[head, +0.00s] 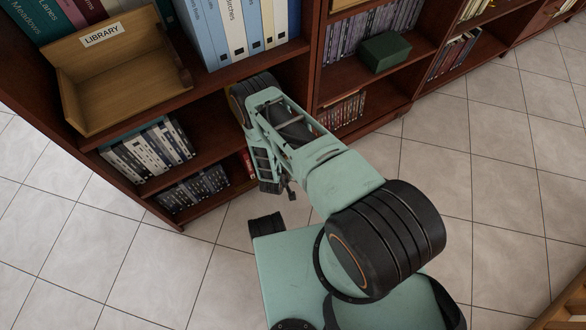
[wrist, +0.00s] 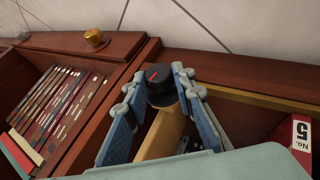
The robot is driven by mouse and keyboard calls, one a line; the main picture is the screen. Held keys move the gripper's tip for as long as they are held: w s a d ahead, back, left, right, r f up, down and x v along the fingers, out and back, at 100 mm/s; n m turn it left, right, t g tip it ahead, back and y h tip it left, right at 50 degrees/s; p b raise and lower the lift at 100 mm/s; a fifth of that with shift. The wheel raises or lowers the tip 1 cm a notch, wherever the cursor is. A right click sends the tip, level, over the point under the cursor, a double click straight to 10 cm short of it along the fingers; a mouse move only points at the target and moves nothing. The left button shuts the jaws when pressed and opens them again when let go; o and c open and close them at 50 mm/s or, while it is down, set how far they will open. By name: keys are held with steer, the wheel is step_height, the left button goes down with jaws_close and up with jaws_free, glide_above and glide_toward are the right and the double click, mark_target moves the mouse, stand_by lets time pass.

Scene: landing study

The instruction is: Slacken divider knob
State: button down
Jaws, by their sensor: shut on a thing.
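In the wrist view, the divider knob (wrist: 159,76) is black and round with a red mark on its top face. It sits at the end of a light wooden divider (wrist: 163,136). My gripper (wrist: 160,84) has its two blue fingers on either side of the knob, shut on it. In the head view, my arm reaches to the bookcase; the knob, divider and fingers cannot be made out there.
A brass-coloured knob (wrist: 96,38) stands at upper left in the wrist view, near a row of cases (wrist: 62,108). The head view shows a wooden LIBRARY holder (head: 125,75), binders (head: 235,30) and a green box (head: 384,52).

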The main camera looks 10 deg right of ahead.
steer(key=shift+a+f+h+b, duration=0.2)
steer(key=shift+h+b, duration=0.3)
steer(key=shift+b, duration=0.25)
steer(key=shift+r+n+t+h+b, duration=0.1)
steer(key=shift+n+t+h+b, duration=0.2)
steer(key=shift+h, duration=0.1)
steer(key=c, duration=1.6)
jaws_free()
steer(key=shift+d, duration=0.1)
step_height(320, 180, up, 10)
